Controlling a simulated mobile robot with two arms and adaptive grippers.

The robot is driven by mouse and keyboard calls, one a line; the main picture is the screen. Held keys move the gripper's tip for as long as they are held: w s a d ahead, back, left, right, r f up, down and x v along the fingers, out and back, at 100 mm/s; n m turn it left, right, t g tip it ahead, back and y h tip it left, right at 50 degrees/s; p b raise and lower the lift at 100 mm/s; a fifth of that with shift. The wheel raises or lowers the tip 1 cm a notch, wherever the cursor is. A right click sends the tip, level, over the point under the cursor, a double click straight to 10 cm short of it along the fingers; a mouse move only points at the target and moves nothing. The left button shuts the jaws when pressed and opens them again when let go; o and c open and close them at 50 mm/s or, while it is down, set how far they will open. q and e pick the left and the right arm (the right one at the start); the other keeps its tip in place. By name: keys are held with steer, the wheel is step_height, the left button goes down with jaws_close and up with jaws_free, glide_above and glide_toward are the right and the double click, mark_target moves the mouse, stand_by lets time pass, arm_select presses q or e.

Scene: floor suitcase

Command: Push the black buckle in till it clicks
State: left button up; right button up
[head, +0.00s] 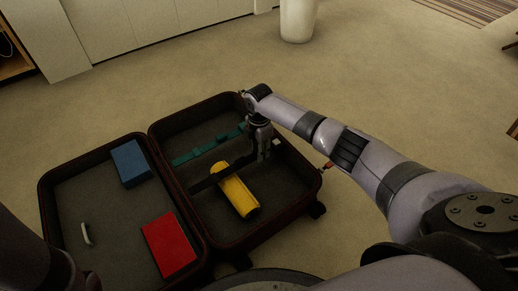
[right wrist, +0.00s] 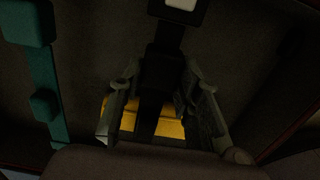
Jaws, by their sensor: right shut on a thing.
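An open suitcase (head: 209,236) lies on the floor. In its right half a black strap (head: 208,180) runs over a yellow rolled item (head: 236,191). My right gripper (head: 262,157) is low over this half, at the strap's right end. In the right wrist view its fingers (right wrist: 160,108) are shut on the black buckle piece (right wrist: 159,72). A black socket with a pale button (right wrist: 181,4) is ahead of it, also showing as a pale spot in the head view (head: 277,142). Dark shading hides how deep the piece sits. My left gripper is out of view.
A teal strap with buckle parts (head: 198,151) lies beside the black one. The left half holds a blue box (head: 129,163), a red box (head: 170,245) and a small white item (head: 86,233).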

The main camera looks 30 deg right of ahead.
jaws_close()
steer(key=shift+w+d+p, duration=0.2)
steer(key=shift+d+p, duration=0.15)
steer(key=shift+d, duration=1.05)
steer(key=o, duration=1.1)
jaws_free()
steer(key=shift+o, duration=0.2)
steer(key=shift+a, duration=0.1)
step_height(320, 180, up, 12)
